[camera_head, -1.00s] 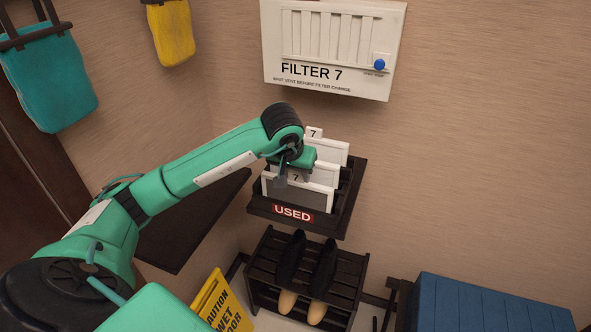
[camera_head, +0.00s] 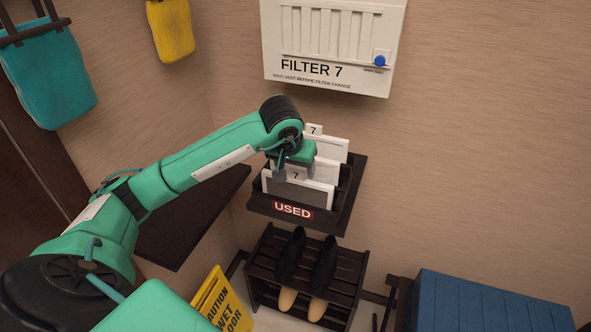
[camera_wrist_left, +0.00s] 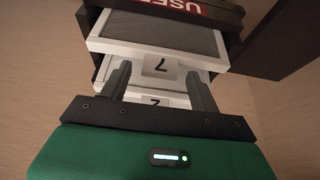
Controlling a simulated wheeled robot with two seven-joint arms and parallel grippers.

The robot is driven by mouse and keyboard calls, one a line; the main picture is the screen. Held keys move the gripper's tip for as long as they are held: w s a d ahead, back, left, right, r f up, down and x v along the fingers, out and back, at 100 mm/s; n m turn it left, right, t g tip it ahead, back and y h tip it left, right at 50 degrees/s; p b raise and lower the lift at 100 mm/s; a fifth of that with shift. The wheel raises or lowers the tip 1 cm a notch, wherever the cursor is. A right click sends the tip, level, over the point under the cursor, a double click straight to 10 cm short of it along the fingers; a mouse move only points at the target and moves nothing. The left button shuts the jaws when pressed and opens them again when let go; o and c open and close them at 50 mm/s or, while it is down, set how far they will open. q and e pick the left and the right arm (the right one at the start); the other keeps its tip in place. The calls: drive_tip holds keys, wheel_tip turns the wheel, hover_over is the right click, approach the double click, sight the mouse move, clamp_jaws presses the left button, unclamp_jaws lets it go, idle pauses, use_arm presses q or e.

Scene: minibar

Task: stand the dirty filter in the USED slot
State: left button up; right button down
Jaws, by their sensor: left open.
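The dirty filter (camera_head: 300,193), a white frame with a grey mesh, stands in the front slot of the dark rack (camera_head: 262,206), right behind the red USED label (camera_head: 292,210). Its tab marked 7 points up. In the left wrist view the filter (camera_wrist_left: 170,32) shows its grey face and tab. My left gripper (camera_head: 295,172) is open just above the filter. In the wrist view its fingers (camera_wrist_left: 158,75) lie to either side of the tab, with visible gaps. Other white filters (camera_head: 331,150) stand behind, partly hidden by my gripper. My right gripper is out of view.
A white wall panel marked FILTER 7 (camera_head: 335,45) with a blue knob hangs above the rack. A shoe rack (camera_head: 345,275) with shoes stands below. A dark shelf (camera_head: 185,225) is at left, a blue bench (camera_head: 480,300) at lower right. Wall right of the rack is clear.

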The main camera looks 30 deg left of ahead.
use_arm(q)
drive_tip(key=b+v, duration=0.2)
drive_tip(key=v, duration=0.9)
drive_tip(key=shift+b, duration=0.35)
